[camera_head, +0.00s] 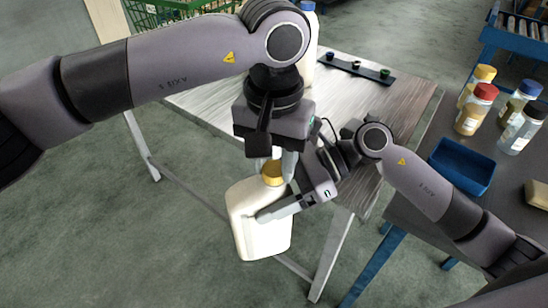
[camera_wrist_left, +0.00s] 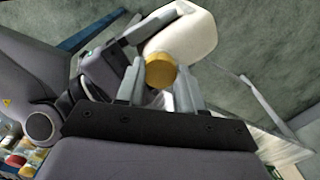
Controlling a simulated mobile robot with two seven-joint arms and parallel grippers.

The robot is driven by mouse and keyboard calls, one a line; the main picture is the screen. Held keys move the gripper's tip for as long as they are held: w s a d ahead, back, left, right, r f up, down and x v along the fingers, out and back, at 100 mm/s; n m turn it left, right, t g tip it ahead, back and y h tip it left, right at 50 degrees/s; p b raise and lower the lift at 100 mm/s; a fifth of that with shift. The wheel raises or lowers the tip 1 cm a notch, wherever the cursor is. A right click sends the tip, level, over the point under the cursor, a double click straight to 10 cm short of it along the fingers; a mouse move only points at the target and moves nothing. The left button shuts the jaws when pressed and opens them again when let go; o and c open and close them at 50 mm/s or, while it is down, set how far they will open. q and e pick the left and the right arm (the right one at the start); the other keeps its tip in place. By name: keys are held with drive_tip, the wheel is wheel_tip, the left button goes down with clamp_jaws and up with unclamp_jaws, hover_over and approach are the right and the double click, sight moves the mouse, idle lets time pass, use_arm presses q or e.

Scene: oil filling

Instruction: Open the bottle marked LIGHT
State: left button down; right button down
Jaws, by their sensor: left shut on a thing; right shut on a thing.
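A large white bottle (camera_head: 262,235) with a gold-yellow cap (camera_head: 272,172) hangs in the air in front of the pale table. My left gripper (camera_head: 272,160) points down from above and is shut on the cap; the left wrist view shows the cap (camera_wrist_left: 160,70) at its fingertips (camera_wrist_left: 160,82). My right gripper (camera_head: 270,208) comes from the right and is shut on the bottle below the cap. The bottle (camera_wrist_left: 185,40) also shows in the left wrist view. No marking is readable on it. I cannot tell whether the cap is loose.
Another white bottle with a blue cap (camera_head: 308,7) stands on the pale table (camera_head: 345,95), near a dark strip with small caps (camera_head: 356,67). The dark table at right holds several jars (camera_head: 476,108) and a blue tray (camera_head: 462,166). A green basket (camera_head: 165,15) is at back left.

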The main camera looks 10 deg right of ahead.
use_arm(q)
drive_tip(key=c, duration=0.7)
unclamp_jaws()
wheel_tip(320, 180, up, 4)
drive_tip(key=shift+r, duration=0.25)
drive_tip(key=shift+c, duration=0.3)
wheel_tip(320, 180, up, 4)
drive_tip(key=shift+f+n, duration=0.25)
drive_tip(key=shift+n, duration=0.25)
drive_tip(key=shift+f, duration=3.9)
